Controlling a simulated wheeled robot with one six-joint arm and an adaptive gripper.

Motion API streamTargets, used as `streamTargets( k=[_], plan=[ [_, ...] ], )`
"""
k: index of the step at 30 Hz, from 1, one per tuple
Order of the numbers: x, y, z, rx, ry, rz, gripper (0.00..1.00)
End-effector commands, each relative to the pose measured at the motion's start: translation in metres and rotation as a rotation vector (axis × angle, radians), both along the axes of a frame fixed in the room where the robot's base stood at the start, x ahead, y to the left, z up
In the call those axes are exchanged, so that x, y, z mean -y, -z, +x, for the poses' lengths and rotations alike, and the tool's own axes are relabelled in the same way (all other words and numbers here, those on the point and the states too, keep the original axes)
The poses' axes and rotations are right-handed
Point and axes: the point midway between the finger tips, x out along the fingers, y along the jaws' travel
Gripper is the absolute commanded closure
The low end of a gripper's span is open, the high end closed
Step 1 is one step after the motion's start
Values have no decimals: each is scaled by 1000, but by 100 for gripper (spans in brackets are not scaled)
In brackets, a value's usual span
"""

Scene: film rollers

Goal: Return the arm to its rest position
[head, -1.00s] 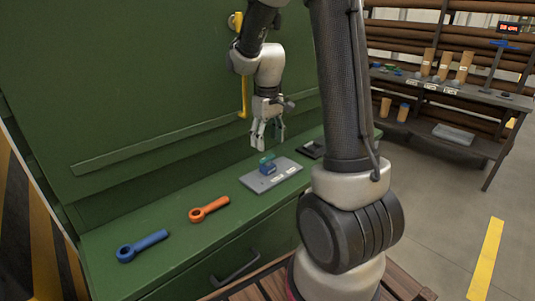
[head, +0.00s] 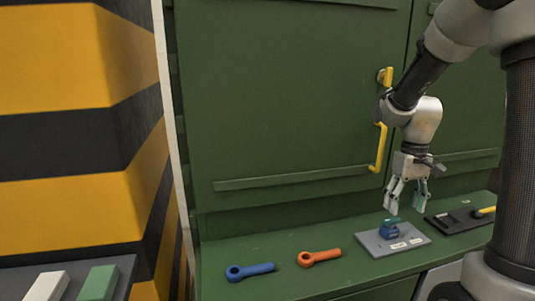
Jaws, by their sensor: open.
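My gripper (head: 406,206) is open and empty in the head view, pointing down. It hangs above a grey plate (head: 411,241) that lies on the green ledge and bears a small blue piece (head: 390,229) with a teal top. The fingertips look apart from the blue piece, but the exact gap is hard to tell. My arm comes in from the upper right and bends down in front of the green cabinet.
A yellow handle (head: 380,147) sticks out behind my wrist. A dark tray (head: 458,220) lies right. A striped pillar (head: 70,120) and a panel with white and green blocks (head: 99,283) stand left.

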Motion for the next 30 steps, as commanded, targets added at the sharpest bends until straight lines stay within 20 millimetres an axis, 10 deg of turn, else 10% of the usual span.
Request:
streamTargets(
  k=[15, 30],
  plan=[
    [-31, -93, -155, 287, 97, -8, 38],
    [-37, -121, -175, 456, 66, 2, 38]
  ],
)
